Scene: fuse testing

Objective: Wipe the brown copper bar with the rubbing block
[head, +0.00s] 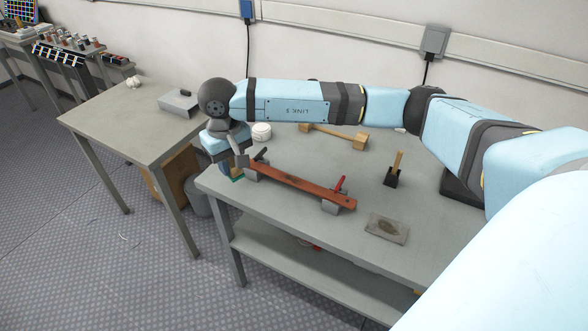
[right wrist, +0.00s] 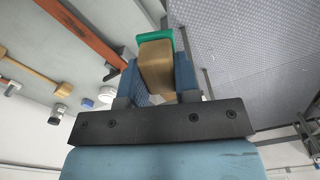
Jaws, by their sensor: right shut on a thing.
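The brown copper bar (head: 300,185) lies across grey clamp supports along the front left of the table. It also shows at the upper left of the right wrist view (right wrist: 85,35). My right gripper (head: 231,172) is at the table's left end, just beyond the bar's left end. It is shut on the rubbing block, a wooden block (right wrist: 157,68) with a green face (right wrist: 153,38), held between blue fingers. In the head view only a green sliver of it (head: 237,179) shows. The block appears apart from the bar; its height is unclear. My left gripper is not in view.
The clamps have a red handle (head: 340,184) and a dark handle (head: 261,153). A wooden-handled brush (head: 395,168), a grey stained slab (head: 387,228), a wooden double-ended tool (head: 335,133) and a white round container (head: 262,131) are on the table (head: 290,225). A side table (head: 120,125) stands left.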

